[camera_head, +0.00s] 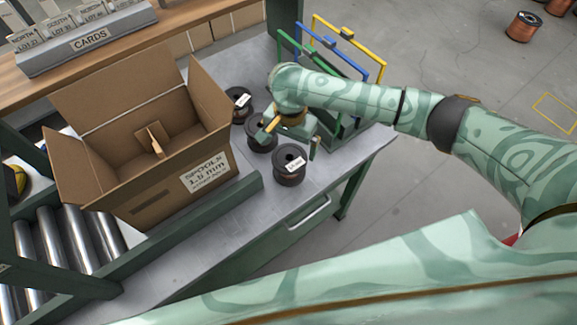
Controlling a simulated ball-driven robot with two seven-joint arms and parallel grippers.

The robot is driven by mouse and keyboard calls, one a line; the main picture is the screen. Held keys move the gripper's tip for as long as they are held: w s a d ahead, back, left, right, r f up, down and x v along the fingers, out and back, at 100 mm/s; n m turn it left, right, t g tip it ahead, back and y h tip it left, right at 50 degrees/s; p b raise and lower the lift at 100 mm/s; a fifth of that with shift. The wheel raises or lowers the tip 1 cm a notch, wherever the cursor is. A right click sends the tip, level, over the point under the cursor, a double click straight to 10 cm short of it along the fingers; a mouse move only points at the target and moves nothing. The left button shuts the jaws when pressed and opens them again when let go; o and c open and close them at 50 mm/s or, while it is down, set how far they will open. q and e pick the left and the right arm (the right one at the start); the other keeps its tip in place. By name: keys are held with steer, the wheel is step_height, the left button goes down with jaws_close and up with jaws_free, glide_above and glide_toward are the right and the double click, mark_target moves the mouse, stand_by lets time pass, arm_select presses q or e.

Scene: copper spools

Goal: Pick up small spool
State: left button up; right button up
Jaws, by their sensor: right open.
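Three dark spools stand on the grey bench in a slanting row beside the box: a back spool (239,103), a middle spool (260,140) and a front spool (290,168). The back and front ones show white labels. They look close in size, and I cannot tell which is the small one. My right gripper (290,139) points down over the bench, open, with its fingers apart. It is just right of the middle spool and behind the front spool, partly covering the middle one. I cannot tell whether it touches either. My left gripper is not in view.
An open cardboard box (160,210) labelled for spools stands left of the row. A rack of coloured frames (345,67) stands behind my right arm. A cards holder (90,40) sits on the back shelf. Rollers (80,240) lie at left. Copper spools (523,27) are on the floor.

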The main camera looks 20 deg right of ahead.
mark_target(290, 157)
steer(key=shift+f, duration=0.75)
steer(key=shift+f+b, duration=0.35)
steer(key=shift+b, duration=0.05)
step_height(290, 157, down, 5)
steer(key=b, duration=0.3)
steer(key=shift+r, duration=0.1)
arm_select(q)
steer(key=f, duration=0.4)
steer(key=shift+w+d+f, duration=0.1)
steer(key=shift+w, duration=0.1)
arm_select(e)
steer(key=shift+r, duration=0.15)
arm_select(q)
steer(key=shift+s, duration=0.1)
arm_select(e)
steer(key=c, duration=1.3)
